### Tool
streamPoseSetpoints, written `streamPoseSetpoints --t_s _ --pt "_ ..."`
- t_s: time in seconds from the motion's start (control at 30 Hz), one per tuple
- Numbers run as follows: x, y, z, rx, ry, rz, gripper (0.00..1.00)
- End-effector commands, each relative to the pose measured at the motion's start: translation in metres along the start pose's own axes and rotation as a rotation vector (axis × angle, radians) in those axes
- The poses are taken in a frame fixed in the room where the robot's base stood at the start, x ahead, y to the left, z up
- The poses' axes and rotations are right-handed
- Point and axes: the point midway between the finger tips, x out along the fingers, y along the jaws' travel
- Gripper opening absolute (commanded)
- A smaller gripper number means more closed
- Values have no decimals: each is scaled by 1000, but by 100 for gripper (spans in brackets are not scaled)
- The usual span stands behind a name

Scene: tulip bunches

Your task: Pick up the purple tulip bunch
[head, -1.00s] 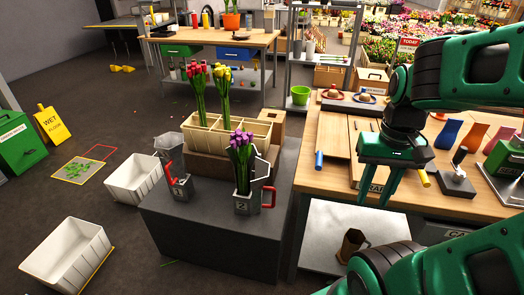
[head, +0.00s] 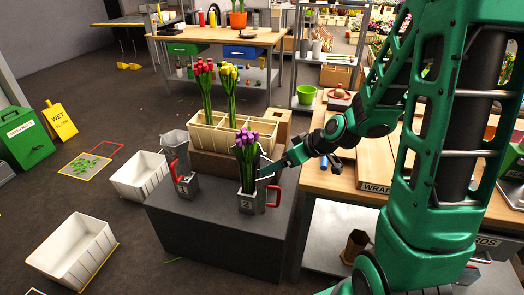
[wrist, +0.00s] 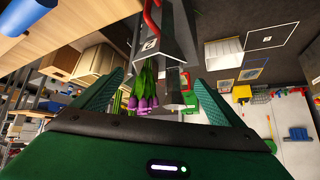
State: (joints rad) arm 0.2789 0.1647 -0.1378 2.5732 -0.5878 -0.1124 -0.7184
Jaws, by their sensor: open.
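The purple tulip bunch (head: 246,150) stands upright in a grey metal jug marked 2 (head: 246,203), with a red handle, on a dark grey block. My gripper (head: 268,168) is at the right side of the bunch, level with its stems and the jug's top. In the wrist view, which is upside down, the purple blooms (wrist: 143,95) show between my two spread green fingers (wrist: 160,92). The fingers are open and hold nothing. I cannot tell whether the stems are fully between them or whether a finger touches the jug.
A wooden crate (head: 205,142) behind holds red tulips (head: 204,82) and yellow tulips (head: 228,80). A grey jug marked 1 (head: 184,187) stands left. A wooden workbench (head: 340,186) is at the right. White bins (head: 75,252) lie on the floor at left.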

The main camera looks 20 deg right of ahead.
Motion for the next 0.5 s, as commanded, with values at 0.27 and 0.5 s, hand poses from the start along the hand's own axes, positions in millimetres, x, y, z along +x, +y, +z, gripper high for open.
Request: streamPoseSetpoints --t_s 0.27,0.5 --pt "57 1 -47 -25 306 28 92" --pt "71 18 -60 9 423 107 92"
